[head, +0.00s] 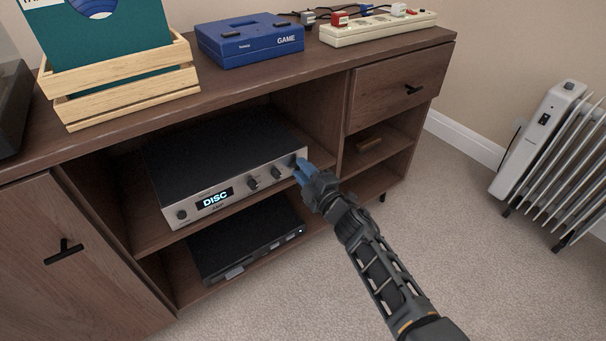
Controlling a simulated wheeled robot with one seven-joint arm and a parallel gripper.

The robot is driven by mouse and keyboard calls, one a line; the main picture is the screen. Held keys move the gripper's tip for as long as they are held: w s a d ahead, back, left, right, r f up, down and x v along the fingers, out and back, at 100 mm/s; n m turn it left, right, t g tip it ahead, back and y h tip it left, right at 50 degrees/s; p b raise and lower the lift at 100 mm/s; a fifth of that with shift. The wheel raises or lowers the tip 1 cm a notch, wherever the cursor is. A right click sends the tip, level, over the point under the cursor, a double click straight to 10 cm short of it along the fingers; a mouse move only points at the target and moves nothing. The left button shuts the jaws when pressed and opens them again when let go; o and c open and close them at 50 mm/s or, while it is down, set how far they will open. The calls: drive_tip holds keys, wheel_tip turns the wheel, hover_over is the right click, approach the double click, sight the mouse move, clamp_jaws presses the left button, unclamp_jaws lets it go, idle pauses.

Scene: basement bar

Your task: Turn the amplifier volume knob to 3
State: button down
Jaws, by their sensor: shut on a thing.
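The amplifier (225,165) is a silver-fronted unit with a black top on the upper shelf of the wooden cabinet. Its lit display reads DISC. Several dark knobs run along the front, among them one by the display (252,183), one to its right (275,172) and one at the far left (181,215). My gripper (300,170), with blue fingertips, is at the right end of the front panel. It is shut on the rightmost knob (293,160), which the fingers largely hide. The knob's pointer and any scale numbers are too small to read.
A black player (245,238) sits on the shelf below. The cabinet top (225,103) holds a wooden record crate (120,92), a blue game console (250,42) and a power strip (378,27). A white radiator (540,135) stands at right. The carpet in front is clear.

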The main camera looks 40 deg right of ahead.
drive_tip(key=n+b, duration=0.1)
drive_tip(key=n, duration=0.4)
drive_tip(key=shift+f+n+b, duration=0.15)
drive_tip(key=shift+n+b, duration=0.15)
drive_tip(key=shift+n, duration=0.1)
idle(0.3)
drive_tip(key=c, duration=0.9)
unclamp_jaws()
drive_tip(key=s+p, duration=0.1)
drive_tip(key=s, duration=0.6)
drive_tip(key=shift+s+f+p, duration=0.1)
drive_tip(key=shift+s+p, duration=0.3)
